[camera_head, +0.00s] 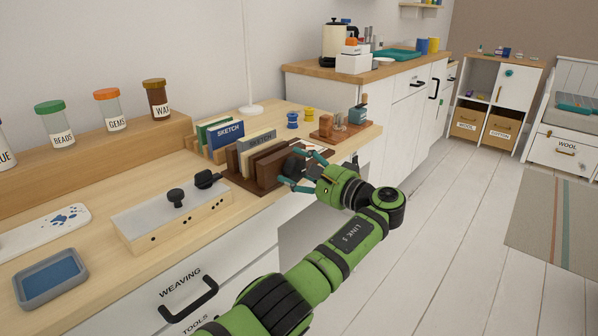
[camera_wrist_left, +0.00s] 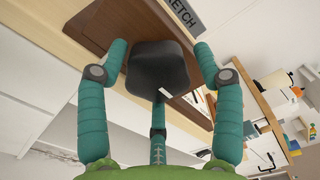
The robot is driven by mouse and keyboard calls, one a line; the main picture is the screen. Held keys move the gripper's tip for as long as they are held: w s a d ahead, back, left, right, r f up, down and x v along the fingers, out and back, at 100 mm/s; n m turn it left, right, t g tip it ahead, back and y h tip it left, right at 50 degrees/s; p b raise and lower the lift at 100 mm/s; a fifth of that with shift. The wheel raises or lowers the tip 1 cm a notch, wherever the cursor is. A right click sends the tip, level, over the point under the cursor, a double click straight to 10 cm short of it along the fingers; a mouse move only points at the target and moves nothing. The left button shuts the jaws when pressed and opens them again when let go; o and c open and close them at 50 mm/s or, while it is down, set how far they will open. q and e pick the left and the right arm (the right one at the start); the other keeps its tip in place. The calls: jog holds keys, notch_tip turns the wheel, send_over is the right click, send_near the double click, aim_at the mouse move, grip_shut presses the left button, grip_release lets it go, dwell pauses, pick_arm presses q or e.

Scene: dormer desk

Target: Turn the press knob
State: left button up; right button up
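The press (camera_head: 250,162) is a set of dark brown wooden boards on a base at the desk's front edge. Its knob (camera_wrist_left: 160,68) is dark grey and lobed, and it fills the middle of the left wrist view. In the head view my gripper partly hides the knob. My left gripper (camera_head: 303,167) is in front of the press, its teal fingers spread. In the left wrist view my left gripper (camera_wrist_left: 162,55) has one finger on each side of the knob and a third below it. Narrow gaps show beside the knob. My right gripper is not in view.
Sketch books (camera_head: 226,135) stand behind the press. A box with black knobs (camera_head: 172,218) sits to the left on the desk (camera_head: 110,165). Blue and yellow spools (camera_head: 292,121) and a small wooden tray (camera_head: 338,134) lie beyond.

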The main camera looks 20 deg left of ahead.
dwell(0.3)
pick_arm(q)
jog(key=shift+d+f, duration=0.1)
jog(key=shift+d, duration=0.1)
jog(key=v, duration=1.1)
jog(key=shift+s+d, duration=0.15)
jog(key=shift+d, duration=0.15)
